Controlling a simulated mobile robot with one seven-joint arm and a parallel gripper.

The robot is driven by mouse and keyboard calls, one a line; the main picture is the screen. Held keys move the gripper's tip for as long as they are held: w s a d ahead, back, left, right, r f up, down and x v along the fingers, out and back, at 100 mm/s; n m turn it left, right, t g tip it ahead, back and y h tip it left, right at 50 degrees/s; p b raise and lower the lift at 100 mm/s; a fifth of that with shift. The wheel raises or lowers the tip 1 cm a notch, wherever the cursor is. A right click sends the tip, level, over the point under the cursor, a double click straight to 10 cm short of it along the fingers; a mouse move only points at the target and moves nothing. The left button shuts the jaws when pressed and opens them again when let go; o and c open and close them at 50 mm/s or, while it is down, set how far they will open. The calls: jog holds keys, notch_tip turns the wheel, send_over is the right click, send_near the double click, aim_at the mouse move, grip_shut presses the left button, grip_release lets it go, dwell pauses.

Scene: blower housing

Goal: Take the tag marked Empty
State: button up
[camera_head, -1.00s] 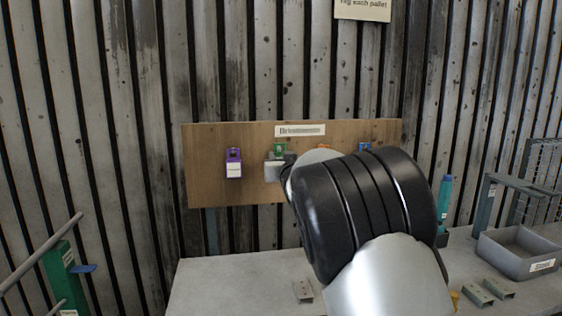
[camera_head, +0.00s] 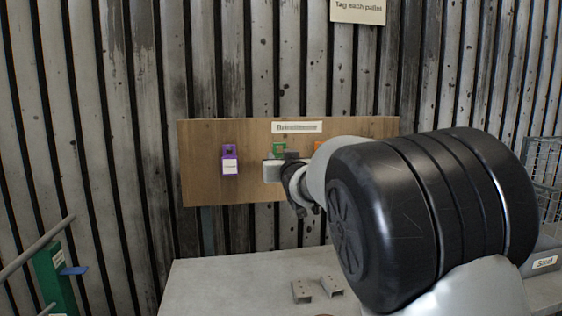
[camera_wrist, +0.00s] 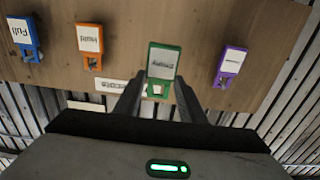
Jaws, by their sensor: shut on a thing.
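The green tag (camera_wrist: 163,62) hangs on the wooden board in the wrist view; its white label is blurred but seems to read Empty. My gripper (camera_wrist: 157,88) is shut on the lower part of this tag, one finger on each side. In the head view only the green top of the tag (camera_head: 279,148) shows above my gripper (camera_head: 278,160); the rest is hidden. The tag still lies close against the board, and I cannot tell whether it is off its peg.
A purple tag (camera_wrist: 231,65), an orange tag (camera_wrist: 89,45) and a blue tag marked Full (camera_wrist: 25,38) hang on the same board (camera_head: 200,150). Below is a grey bench (camera_head: 220,285) with small metal brackets (camera_head: 302,291). A bin (camera_head: 545,262) stands at the right.

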jog(key=shift+s, duration=0.1)
jog(key=b+v, duration=0.5)
jog(key=v, duration=0.2)
jog(key=shift+s+b, duration=0.3)
jog(key=shift+s, duration=0.05)
jog(key=shift+s+d, duration=0.1)
jog(key=shift+d, duration=0.1)
